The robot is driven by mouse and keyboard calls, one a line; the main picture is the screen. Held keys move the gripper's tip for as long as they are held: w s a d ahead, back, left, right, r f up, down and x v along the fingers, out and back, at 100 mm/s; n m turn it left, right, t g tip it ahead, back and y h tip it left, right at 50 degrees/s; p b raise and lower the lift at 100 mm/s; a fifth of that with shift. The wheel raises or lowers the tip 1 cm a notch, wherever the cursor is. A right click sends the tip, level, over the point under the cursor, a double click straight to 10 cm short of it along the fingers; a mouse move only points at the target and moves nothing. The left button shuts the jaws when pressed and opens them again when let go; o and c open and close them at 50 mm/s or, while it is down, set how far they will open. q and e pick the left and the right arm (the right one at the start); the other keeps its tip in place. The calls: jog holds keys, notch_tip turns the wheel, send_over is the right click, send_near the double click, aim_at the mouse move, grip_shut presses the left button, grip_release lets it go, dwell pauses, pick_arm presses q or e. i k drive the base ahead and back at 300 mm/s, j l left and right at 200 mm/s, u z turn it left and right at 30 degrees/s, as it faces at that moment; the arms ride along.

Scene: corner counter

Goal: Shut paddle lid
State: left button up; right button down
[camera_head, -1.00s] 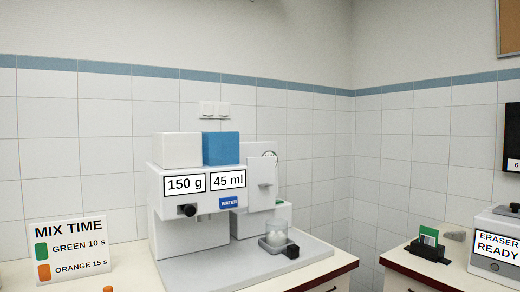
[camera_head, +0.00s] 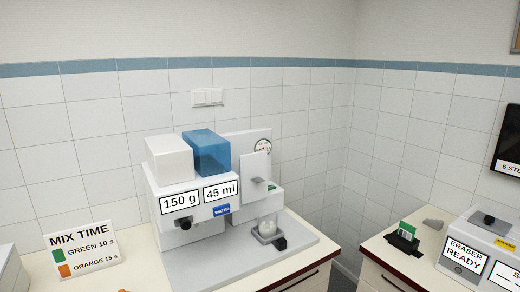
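A white dispensing machine (camera_head: 188,240) stands on the counter, with "150 g" and "45 ml" labels on its front. An upright white panel (camera_head: 255,178) with a small ledge stands at its right side; I take it to be the paddle lid, and it looks raised. Below it a clear cup (camera_head: 268,225) with pale contents sits in a grey holder with a black block (camera_head: 281,243) at its front. Neither of my grippers is in view.
A grey base plate (camera_head: 305,238) lies under the machine. A "MIX TIME" sign (camera_head: 82,250) stands at left. On the right counter are a black holder with a green card (camera_head: 404,236) and an "ERASER READY" box (camera_head: 466,256). A gap separates the two counters.

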aim_at(252, 167)
jog(key=i+l, duration=0.2)
jog(key=l, duration=0.15)
jog(key=i+l, duration=0.4)
jog(key=l, duration=0.25)
jog(key=i+l+u, duration=0.1)
jog(key=u, duration=0.25)
jog(key=l+u, duration=0.25)
jog(key=u, duration=0.15)
jog(key=i+l+u, duration=0.1)
jog(key=u, duration=0.25)
jog(key=l, duration=0.1)
